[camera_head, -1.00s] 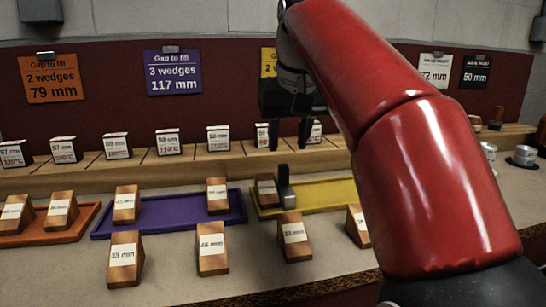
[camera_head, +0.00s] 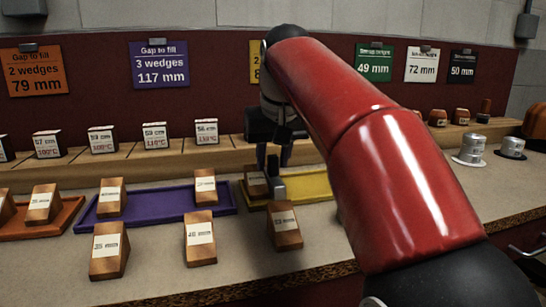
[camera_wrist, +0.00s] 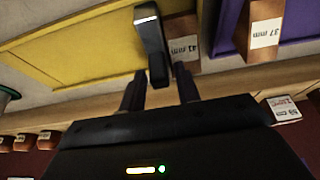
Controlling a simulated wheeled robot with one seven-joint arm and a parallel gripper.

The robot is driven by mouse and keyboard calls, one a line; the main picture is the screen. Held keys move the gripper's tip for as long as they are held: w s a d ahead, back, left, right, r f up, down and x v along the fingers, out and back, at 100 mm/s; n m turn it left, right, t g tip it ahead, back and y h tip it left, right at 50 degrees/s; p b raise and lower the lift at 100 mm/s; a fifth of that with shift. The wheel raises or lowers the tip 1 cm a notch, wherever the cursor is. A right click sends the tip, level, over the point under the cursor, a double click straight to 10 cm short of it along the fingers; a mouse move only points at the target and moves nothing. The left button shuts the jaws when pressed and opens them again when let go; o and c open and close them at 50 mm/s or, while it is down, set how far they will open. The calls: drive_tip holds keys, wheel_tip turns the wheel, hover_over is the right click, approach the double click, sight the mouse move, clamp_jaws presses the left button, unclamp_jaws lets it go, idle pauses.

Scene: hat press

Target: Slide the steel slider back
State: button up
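The steel slider (camera_head: 277,187) is a small grey upright piece at the yellow tray (camera_head: 310,187), beside a wooden wedge (camera_head: 256,184) marked 41 mm. In the wrist view the slider (camera_wrist: 153,42) stands just in front of my gripper (camera_wrist: 160,76), with its near end between the two fingertips. Gaps show on both sides of it, so the fingers are apart and not clamped on it. In the head view my gripper (camera_head: 274,158) is right above and behind the slider. My red arm hides part of the yellow tray.
A purple tray (camera_head: 150,214) with wedges lies to the left, an orange tray (camera_head: 50,226) beyond it. Loose wedges stand in front, one (camera_head: 285,226) close to the slider. A wooden ledge (camera_head: 170,156) with labelled blocks runs behind. Metal cups (camera_head: 472,148) stand at right.

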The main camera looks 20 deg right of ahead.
clamp_jaws()
